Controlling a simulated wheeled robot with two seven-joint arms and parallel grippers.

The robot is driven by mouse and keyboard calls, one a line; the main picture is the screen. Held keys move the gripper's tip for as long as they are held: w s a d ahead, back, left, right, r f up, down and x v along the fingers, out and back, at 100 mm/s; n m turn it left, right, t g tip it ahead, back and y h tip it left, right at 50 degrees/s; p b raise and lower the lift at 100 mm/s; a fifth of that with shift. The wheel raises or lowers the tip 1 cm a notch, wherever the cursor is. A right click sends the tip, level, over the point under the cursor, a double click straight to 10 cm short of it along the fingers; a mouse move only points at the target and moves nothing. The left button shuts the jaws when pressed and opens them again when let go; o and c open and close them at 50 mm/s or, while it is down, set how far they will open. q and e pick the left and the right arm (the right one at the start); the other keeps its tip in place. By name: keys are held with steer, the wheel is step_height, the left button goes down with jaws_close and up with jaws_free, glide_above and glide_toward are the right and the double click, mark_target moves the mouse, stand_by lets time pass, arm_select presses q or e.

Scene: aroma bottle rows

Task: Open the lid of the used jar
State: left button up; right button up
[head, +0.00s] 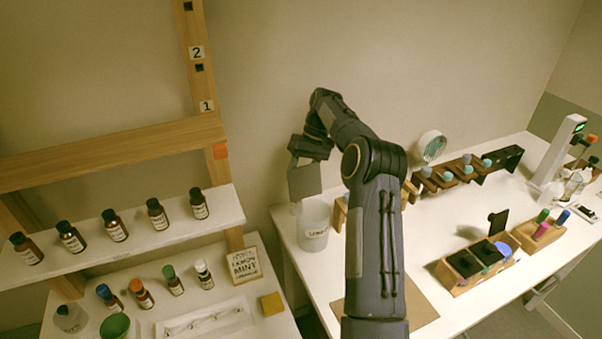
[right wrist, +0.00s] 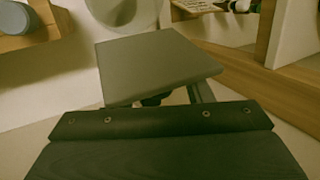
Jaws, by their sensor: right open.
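The used jar (head: 314,232) is a pale, whitish container with a small label on its front. It stands upright at the left end of the right-hand white table, near the wall. Its top lies just below my right gripper, and I cannot tell how its lid sits. My right gripper (head: 304,184) is open, pointing down just above and left of the jar, with a flat grey plate-like finger facing the head camera. The finger also fills the middle of the right wrist view (right wrist: 155,68). I cannot see anything held. My left gripper is not in view.
A wooden shelf with several brown bottles (head: 115,226) is at left, beside a lemon mint sign (head: 245,265). My right arm hides part of the table.

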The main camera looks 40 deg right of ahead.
steer(key=shift+r, duration=0.3)
step_height(320, 180, up, 3)
steer(key=shift+f, duration=0.15)
steer(key=s+a+r+b, duration=0.6)
steer(key=s+a+r, duration=0.3)
steer(key=s, duration=0.1)
steer(key=shift+s+r+b, duration=0.3)
steer(key=shift+s+r, duration=0.05)
